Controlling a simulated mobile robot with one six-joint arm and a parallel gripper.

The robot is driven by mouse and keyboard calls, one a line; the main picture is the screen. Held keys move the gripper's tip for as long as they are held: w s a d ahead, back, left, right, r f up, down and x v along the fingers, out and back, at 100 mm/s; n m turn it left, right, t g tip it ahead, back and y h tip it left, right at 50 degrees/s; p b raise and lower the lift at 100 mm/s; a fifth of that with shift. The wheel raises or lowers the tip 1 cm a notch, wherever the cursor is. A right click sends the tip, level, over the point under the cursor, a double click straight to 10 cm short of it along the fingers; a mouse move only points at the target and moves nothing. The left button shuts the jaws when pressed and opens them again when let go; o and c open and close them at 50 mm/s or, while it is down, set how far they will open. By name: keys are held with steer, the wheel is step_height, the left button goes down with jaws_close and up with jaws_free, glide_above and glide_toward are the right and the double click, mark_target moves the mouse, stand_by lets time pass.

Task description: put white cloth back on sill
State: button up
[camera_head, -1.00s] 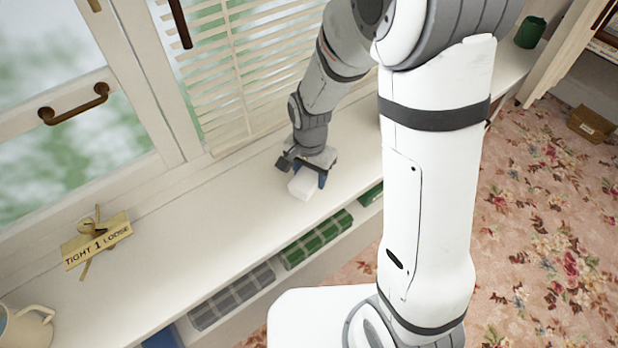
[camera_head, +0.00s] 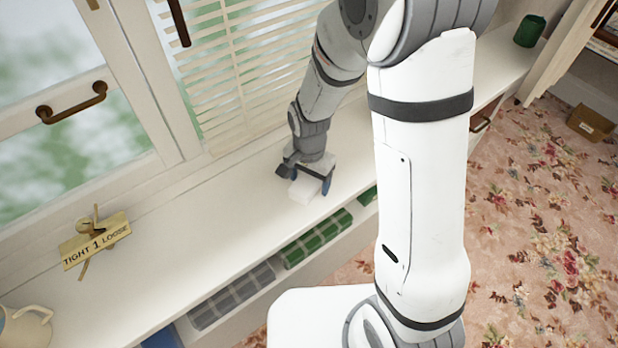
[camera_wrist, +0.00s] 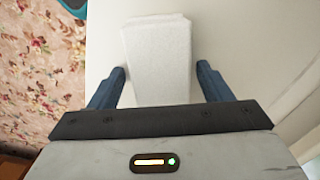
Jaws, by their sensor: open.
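The white cloth (camera_head: 304,190) is a folded block lying on the white sill (camera_head: 215,235) below the blinds. It also shows in the wrist view (camera_wrist: 158,55), lying flat on the white surface. My gripper (camera_head: 308,183) is low over the sill at the cloth. In the wrist view my gripper (camera_wrist: 161,82) is open, with one blue finger on each side of the cloth's near end. Small gaps show between the fingers and the cloth.
A green canister (camera_head: 530,31) stands at the far right end. Folded green cloth (camera_head: 316,238) and grey cloth (camera_head: 232,295) lie on a shelf below the sill.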

mark_target(310, 179)
steer(key=shift+r, duration=0.1)
step_height(310, 179, up, 12)
steer(key=s+d+r+n+t, duration=0.2)
steer(key=s+d+r+n, duration=0.4)
steer(key=s+d, duration=0.6)
step_height(310, 179, up, 3)
steer(key=shift+s+d+f+n+t+p, duration=0.2)
steer(key=shift+n+t+p, duration=0.1)
steer(key=shift+n+p, duration=0.1)
steer(key=shift+w, duration=0.1)
stand_by(0.7)
